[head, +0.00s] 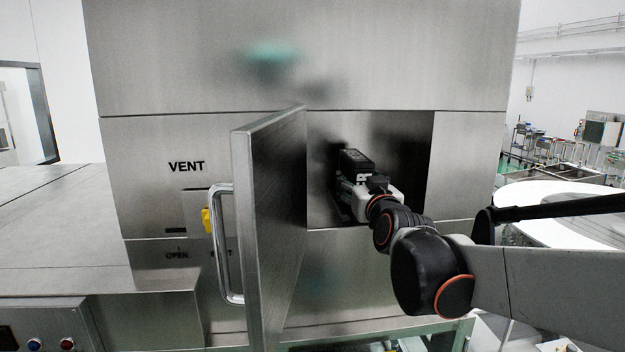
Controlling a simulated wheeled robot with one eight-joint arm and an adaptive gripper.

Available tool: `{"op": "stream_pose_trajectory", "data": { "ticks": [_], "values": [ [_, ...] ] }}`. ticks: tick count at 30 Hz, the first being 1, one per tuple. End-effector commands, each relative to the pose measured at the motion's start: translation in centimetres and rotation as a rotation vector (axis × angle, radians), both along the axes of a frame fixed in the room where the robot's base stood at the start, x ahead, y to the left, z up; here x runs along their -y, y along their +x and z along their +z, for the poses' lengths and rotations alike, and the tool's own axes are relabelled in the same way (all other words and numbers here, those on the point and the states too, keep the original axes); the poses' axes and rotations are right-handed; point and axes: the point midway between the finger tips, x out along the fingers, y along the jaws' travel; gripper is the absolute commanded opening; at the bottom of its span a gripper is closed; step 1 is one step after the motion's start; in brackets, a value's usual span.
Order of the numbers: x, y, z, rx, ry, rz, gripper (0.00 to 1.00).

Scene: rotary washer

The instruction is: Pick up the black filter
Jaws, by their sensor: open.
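My gripper (350,190) reaches into the open square compartment (415,160) in the steel washer front. Its pale body and a black block on top of it are in view, and it is open. Its fingertips are mostly hidden behind its own body and in the dark of the compartment. I cannot make out the black filter with certainty. The dark area around and below the gripper does not show whether it touches anything.
A thick steel door (270,220) with a long bar handle (225,245) stands swung open left of the compartment. A yellow part (207,220) shows beside the handle. A steel counter (70,235) lies at left. A round white table (555,205) stands at right.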

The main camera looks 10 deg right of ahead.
Motion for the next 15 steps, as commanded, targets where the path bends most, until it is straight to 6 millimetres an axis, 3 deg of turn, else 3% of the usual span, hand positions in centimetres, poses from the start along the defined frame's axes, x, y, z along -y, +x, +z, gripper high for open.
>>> {"op": "stream_pose_trajectory", "data": {
  "ticks": [4, 12, 15],
  "values": [
    [0.0, 1.09, 0.02, 0.0, 0.0, 0.0, 0.61],
    [0.0, 1.24, -0.04, 0.0, 0.0, 0.0, 0.61],
    [0.0, 1.24, -0.04, 0.0, 0.0, 0.0, 0.4]
  ]
}}
